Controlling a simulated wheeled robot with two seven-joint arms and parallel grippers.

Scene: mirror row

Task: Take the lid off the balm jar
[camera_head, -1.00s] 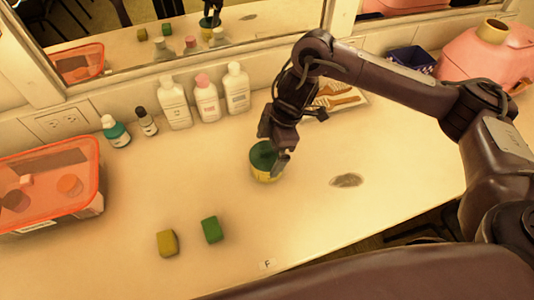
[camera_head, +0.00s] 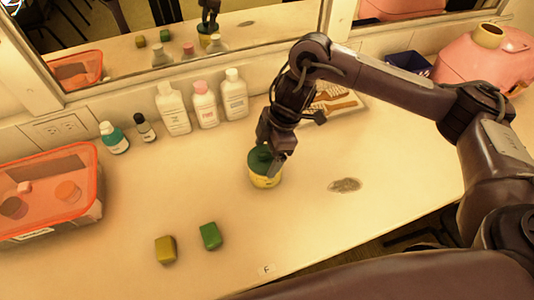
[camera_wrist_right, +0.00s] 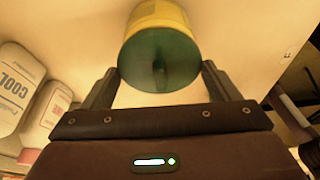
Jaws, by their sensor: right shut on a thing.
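The balm jar has a yellow body (camera_head: 266,181) and a dark green lid (camera_head: 260,161). It stands upright on the counter near the middle of the head view. My right gripper (camera_head: 268,152) comes down over it from above, shut on the lid. In the right wrist view the fingers of my right gripper (camera_wrist_right: 160,70) lie on either side of the green lid (camera_wrist_right: 140,62), with the yellow body (camera_wrist_right: 158,14) beyond it. The lid sits on the body; I see no clear gap. My left gripper is not in view.
Several bottles (camera_head: 204,102) stand along the wall below the mirror. A yellow block (camera_head: 165,249) and a green block (camera_head: 209,236) lie in front. An orange tub (camera_head: 88,205) stands left, a pink container (camera_head: 480,58) back right.

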